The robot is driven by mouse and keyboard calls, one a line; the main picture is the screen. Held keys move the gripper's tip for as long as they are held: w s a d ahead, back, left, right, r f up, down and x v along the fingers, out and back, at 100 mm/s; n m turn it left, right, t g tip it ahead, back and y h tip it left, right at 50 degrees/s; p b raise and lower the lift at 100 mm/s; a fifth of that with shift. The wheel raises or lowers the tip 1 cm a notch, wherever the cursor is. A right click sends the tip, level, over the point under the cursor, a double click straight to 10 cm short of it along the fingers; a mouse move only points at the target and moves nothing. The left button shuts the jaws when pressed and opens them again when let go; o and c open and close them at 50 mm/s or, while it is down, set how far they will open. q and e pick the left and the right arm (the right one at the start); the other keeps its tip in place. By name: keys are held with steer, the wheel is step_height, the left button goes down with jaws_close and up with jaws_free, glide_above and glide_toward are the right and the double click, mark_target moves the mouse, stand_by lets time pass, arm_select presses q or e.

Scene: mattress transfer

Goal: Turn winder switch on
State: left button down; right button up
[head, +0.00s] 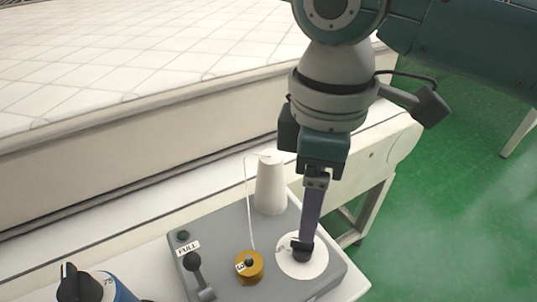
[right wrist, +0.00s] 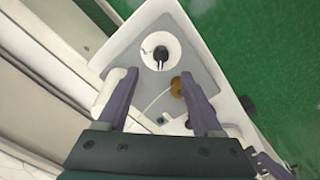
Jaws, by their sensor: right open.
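A grey control panel (head: 222,236) lies at bottom centre in the head view. On its right part is a white disc (head: 318,263) with a black switch knob (head: 302,249). The disc (right wrist: 177,30) and knob (right wrist: 160,56) also show in the right wrist view. My right gripper (head: 307,236) points down over the disc, its finger overlapping the knob in the head view. In the wrist view the fingers (right wrist: 158,74) are apart with nothing between the tips, and the knob appears just beyond them. I cannot tell whether they touch it.
A black lever (head: 194,262) stands by a FULL label on the panel. A yellow bobbin (head: 249,267) is threaded from a white cone (head: 269,185). A blue and black item (head: 80,285) marked 75 is bottom left. A quilted mattress (head: 120,50) lies behind; green floor is open at right.

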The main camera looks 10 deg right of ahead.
mark_target(302, 247)
step_height(302, 247, down, 9)
steer(key=shift+s+f+b, duration=0.1)
steer(key=shift+b, duration=0.6)
steer(key=shift+c, duration=0.3)
jaws_close()
